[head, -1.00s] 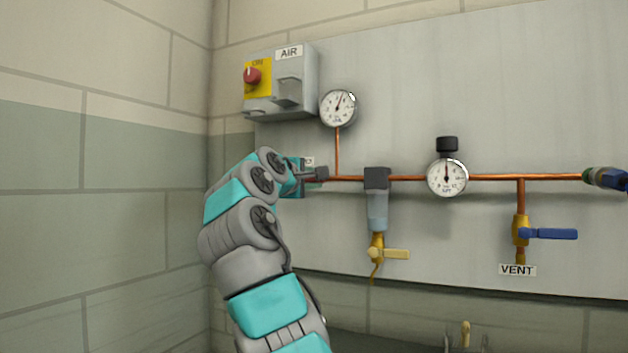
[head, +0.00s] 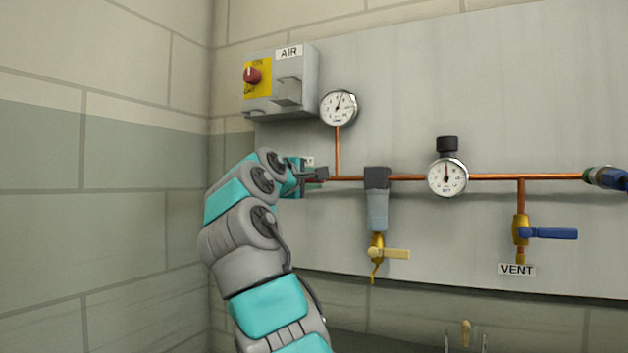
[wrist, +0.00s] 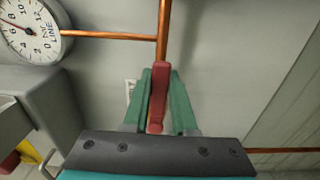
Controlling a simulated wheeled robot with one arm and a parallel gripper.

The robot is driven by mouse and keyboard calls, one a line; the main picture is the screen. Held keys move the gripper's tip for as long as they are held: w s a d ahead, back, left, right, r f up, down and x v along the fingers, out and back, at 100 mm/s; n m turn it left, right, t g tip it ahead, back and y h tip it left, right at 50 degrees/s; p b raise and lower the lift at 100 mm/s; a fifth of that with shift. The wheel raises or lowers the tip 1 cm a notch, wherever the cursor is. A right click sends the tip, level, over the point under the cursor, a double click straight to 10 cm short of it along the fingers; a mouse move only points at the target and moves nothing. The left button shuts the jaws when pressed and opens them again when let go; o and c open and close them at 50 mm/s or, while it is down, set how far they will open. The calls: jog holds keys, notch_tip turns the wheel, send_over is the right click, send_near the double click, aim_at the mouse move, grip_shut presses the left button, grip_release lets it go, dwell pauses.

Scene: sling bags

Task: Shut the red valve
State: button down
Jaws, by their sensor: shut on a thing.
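The red valve's handle (wrist: 158,95) is in the middle of the wrist view, between the two green fingers of my gripper (wrist: 160,75). My gripper is shut on it. The handle looks roughly in line with the copper pipe (wrist: 164,30) above it in that view. In the head view my gripper (head: 315,174) is at the left end of the horizontal copper pipe (head: 408,178), and it hides the red valve there. The valve's body is mostly hidden in both views.
A grey AIR box (head: 300,75) with a red knob (head: 252,75) is above my gripper. A line gauge (head: 338,108) stands just above right. To the right are a filter with a yellow drain handle (head: 396,254), a regulator gauge (head: 447,177) and a blue vent handle (head: 552,233).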

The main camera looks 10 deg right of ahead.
jog(key=shift+s+f+m+b, duration=0.1)
jog(key=shift+f+m+b, duration=0.35)
jog(key=shift+m, duration=0.35)
jog(key=shift+a+f+m, duration=0.1)
jog(key=shift+f+m, duration=0.45)
jog(key=shift+m, duration=0.15)
jog(key=shift+w+a+f+m+p, duration=0.1)
jog(key=shift+w+a+f+m, duration=0.7)
jog(key=shift+m, duration=1.65)
jog(key=shift+w+a+f+m+p, duration=0.15)
jog(key=shift+w+a+f+m, duration=0.6)
jog(key=shift+m, duration=1.75)
jog(key=shift+w+a+f+m+p, duration=0.1)
jog(key=shift+w+a+f+m, duration=0.65)
jog(key=shift+m, duration=1.7)
jog(key=shift+s+a+f, duration=0.1)
jog(key=shift+s+a, duration=0.1)
jog(key=shift+a, duration=0.2)
